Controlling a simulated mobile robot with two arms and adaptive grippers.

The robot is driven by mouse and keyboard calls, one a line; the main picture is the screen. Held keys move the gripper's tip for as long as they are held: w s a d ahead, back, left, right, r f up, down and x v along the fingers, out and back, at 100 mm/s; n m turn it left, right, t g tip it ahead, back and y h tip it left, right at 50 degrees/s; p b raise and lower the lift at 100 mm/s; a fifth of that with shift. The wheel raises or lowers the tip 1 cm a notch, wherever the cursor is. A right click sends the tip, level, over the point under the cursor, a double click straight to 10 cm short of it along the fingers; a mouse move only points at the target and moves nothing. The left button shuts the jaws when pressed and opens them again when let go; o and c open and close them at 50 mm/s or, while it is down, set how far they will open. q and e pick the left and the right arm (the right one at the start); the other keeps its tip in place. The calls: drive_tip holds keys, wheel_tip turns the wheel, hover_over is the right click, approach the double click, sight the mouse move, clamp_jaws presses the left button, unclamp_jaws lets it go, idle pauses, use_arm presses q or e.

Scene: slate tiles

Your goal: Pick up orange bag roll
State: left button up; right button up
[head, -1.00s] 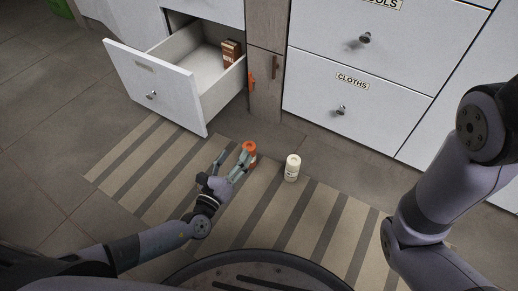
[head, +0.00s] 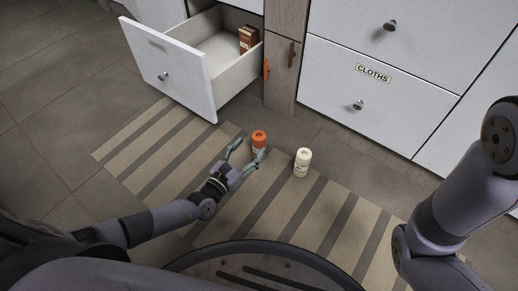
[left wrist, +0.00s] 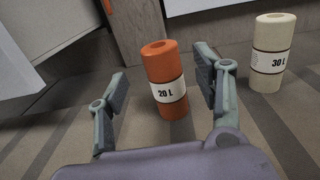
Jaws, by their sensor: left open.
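The orange bag roll (head: 259,139) stands upright on the striped mat (head: 150,170) in the head view. In the left wrist view the orange bag roll (left wrist: 164,72) shows a white "20 L" label. My left gripper (head: 248,150) is open, with its fingers pointing at the roll. In the left wrist view the gripper (left wrist: 162,85) has a finger on each side of the roll's lower part in the picture, with the roll ahead and gaps to both fingers. Nothing is held. My right arm shows at the right, but its gripper is out of view.
A cream bag roll (head: 302,163) labelled "30 L" stands close to the right; it also shows in the left wrist view (left wrist: 270,55). An open drawer (head: 180,75) holding a brown box (head: 248,40) juts out behind. A "CLOTHS" drawer (head: 400,95) is closed.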

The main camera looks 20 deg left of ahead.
sight(255, 143)
use_arm(q)
drive_tip(key=b+x, duration=0.3)
drive_tip(key=x, duration=0.2)
drive_tip(key=shift+s+d, duration=0.1)
drive_tip(key=shift+w+d+r, duration=0.1)
drive_tip(key=shift+w, duration=0.25)
drive_tip(key=c, duration=1.3)
drive_tip(key=shift+r, duration=0.1)
